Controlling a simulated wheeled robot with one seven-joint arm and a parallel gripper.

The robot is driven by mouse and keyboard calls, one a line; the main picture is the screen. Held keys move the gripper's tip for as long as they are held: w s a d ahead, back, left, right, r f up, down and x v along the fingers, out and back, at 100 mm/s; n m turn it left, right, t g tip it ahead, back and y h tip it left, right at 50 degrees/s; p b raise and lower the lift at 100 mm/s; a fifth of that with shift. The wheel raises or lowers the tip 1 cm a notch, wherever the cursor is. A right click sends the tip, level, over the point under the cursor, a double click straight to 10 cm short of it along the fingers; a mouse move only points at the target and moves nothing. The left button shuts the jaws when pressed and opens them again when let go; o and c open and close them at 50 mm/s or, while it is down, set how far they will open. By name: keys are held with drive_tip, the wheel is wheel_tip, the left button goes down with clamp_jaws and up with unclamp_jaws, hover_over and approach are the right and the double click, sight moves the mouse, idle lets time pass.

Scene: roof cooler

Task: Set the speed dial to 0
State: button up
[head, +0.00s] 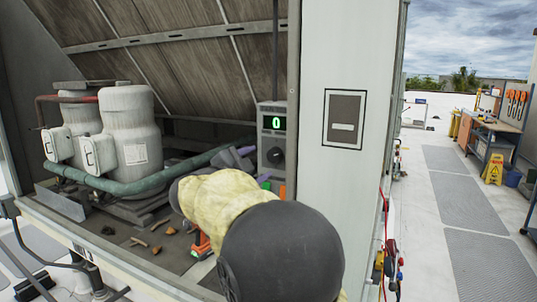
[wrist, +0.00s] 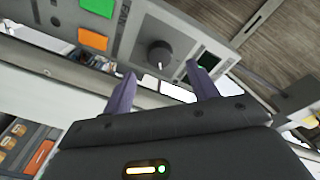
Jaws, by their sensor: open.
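The grey control box (head: 272,135) stands at the back of the open unit, with a green-lit display (head: 275,122) reading 0. Below the display is the round dark speed dial (head: 275,156). In the wrist view the dial (wrist: 159,56) shows beyond and roughly between my fingertips, with the display (wrist: 207,62) to its right. My gripper (wrist: 161,82) is open, with two purple fingers and nothing between them. In the head view my gripper (head: 238,158) is just left of the dial, apart from it as far as I can tell; my arm hides some of the area below.
A green button (wrist: 98,7) and an orange button (wrist: 92,39) are on the same panel. A green pipe (head: 140,184) and compressor tanks (head: 130,130) are to the left. A white post (head: 340,195) stands close on the right. Small debris lies on the unit floor.

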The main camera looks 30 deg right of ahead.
sight(271, 157)
drive_tip(key=p+x, duration=0.1)
drive_tip(key=x, duration=0.5)
drive_tip(key=c, duration=1)
